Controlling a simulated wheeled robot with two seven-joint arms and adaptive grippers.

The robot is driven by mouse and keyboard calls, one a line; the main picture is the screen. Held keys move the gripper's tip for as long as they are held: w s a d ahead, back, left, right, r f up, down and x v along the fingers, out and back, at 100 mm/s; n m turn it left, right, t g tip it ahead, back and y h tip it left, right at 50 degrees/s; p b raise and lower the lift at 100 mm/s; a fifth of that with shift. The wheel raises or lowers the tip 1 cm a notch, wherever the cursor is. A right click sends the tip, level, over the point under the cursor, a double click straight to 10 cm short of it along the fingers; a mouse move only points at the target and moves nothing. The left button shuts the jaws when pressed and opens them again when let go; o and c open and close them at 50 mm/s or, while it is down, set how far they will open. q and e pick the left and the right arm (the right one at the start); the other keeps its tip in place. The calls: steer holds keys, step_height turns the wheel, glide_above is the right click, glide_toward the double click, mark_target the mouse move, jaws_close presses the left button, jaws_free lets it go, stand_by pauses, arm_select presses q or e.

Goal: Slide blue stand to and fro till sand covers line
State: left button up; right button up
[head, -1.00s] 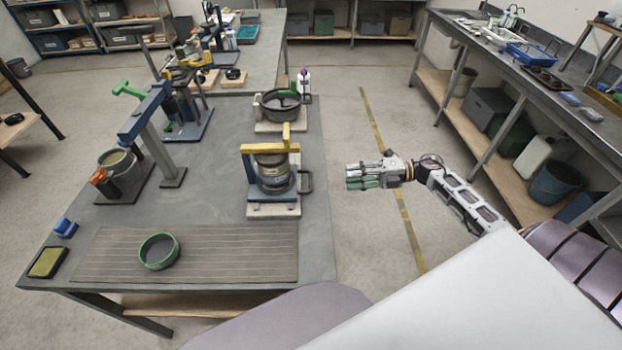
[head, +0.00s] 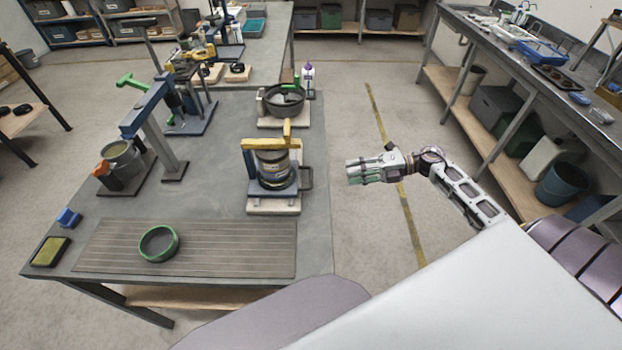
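A stand with a blue plate (head: 273,203) on a pale base stands near the table's right edge. It carries a dark, labelled round container (head: 274,169) under a yellow frame (head: 265,144), with a dark handle on its right side. I cannot make out sand or a line in it. My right gripper (head: 349,172) is past the table's right edge, to the right of the stand and apart from it. Its fingers point left and hold nothing that I can see; their gap is unclear. My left gripper is not in view.
A green-rimmed dish (head: 158,243) sits on a grooved mat (head: 240,248) at the front. A blue-armed lever frame (head: 146,110) and a pot (head: 122,158) stand left. A dark pan (head: 284,99) is behind the stand. Bare tabletop lies left of the stand.

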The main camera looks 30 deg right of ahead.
mark_target(311, 177)
steer(key=shift+a, duration=0.15)
steer(key=p+x, duration=0.1)
steer(key=x, duration=1)
steer(key=shift+w+a, duration=0.15)
steer(key=shift+p+x, duration=0.35)
steer(key=shift+x, duration=0.55)
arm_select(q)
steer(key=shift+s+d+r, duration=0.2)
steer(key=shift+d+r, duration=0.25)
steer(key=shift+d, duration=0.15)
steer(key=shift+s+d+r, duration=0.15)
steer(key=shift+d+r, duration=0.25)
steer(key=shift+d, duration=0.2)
arm_select(e)
steer(key=shift+a, duration=0.15)
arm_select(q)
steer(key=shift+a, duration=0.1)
arm_select(e)
steer(key=shift+c, duration=0.5)
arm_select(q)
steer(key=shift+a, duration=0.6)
arm_select(e)
steer(key=shift+f, duration=0.1)
jaws_close()
